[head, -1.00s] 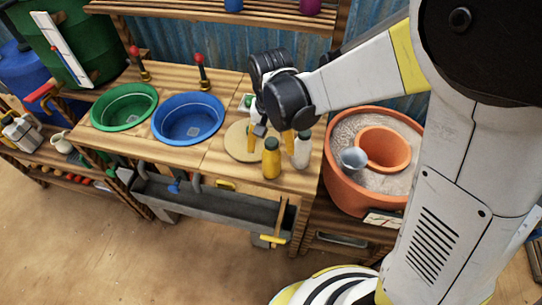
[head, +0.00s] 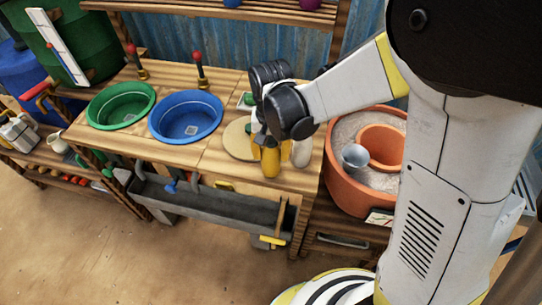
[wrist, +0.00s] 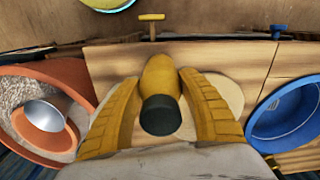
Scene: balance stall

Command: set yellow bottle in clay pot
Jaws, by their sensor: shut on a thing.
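The yellow bottle (head: 270,162) stands upright near the front edge of the wooden counter, its top hidden by my gripper in the head view. My gripper (head: 268,143) is down over it. In the wrist view, its two yellow fingers (wrist: 160,82) are on either side of the bottle, shut on it, and the dark cap (wrist: 160,115) faces the camera. A large clay pot (head: 342,188) with grey sand stands to the right of the counter. A smaller clay pot (head: 385,142) sits inside it in the sand.
A white bottle (head: 302,153) stands just right of the yellow one. A grey metal cup (head: 355,156) is by the small pot. A round board (head: 236,142), a blue basin (head: 186,119) and a green basin (head: 121,106) lie to the left. A shelf runs above the counter.

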